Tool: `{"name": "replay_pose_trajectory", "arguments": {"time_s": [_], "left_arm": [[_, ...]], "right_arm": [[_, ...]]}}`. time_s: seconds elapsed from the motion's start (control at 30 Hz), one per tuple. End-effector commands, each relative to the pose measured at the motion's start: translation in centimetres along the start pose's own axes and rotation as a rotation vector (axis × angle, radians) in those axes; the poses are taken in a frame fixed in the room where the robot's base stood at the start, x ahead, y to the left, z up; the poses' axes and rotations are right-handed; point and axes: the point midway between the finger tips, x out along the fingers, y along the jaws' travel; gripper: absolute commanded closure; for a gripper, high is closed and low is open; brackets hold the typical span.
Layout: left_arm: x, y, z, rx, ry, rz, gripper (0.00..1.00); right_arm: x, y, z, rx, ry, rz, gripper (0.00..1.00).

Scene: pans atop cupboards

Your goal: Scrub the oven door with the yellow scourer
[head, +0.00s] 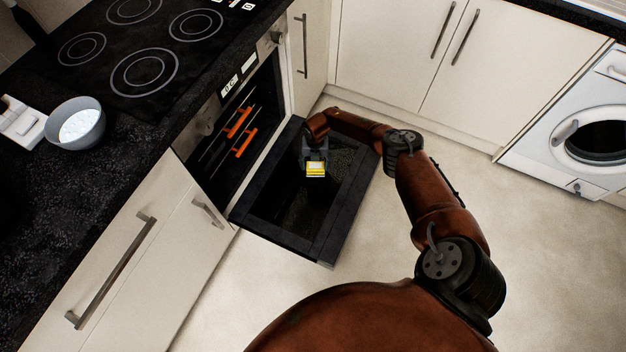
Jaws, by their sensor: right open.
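The oven door (284,243) is folded down open in front of the oven, with a dark glass panel inside a black frame. The yellow scourer (315,170) is over the glass, toward the door's upper half in the head view. My right gripper (315,160) is right at the scourer, with its jaws open. I cannot tell whether the fingers touch the scourer, or whether the scourer rests on the glass. My left gripper is out of view.
The oven cavity (225,145) holds racks with orange handles. A black counter carries a hob (140,65) and a grey bowl (76,125). Cream cupboards (400,60) and a washing machine (580,130) line the back. The pale floor (540,260) to the right is clear.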

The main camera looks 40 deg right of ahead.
Motion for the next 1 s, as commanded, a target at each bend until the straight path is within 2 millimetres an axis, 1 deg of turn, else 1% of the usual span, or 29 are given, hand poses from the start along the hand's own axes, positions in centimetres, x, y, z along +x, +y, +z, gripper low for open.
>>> {"name": "replay_pose_trajectory", "arguments": {"time_s": [0.5, 0.83, 0.87, 1.0], "left_arm": [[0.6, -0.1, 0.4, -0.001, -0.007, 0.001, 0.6], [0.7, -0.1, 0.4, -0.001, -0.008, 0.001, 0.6], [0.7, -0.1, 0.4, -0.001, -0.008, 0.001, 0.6], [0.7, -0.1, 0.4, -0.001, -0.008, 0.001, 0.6]], "right_arm": [[1.2, 0.0, 0.0, 0.0, 0.001, 0.001, 0.38], [1.3, 0.1, 0.0, 0.0, 0.0, 0.002, 0.38], [1.3, 0.1, 0.0, 0.0, 0.0, 0.002, 0.38], [1.3, 0.1, 0.0, 0.0, 0.0, 0.002, 0.48]]}}
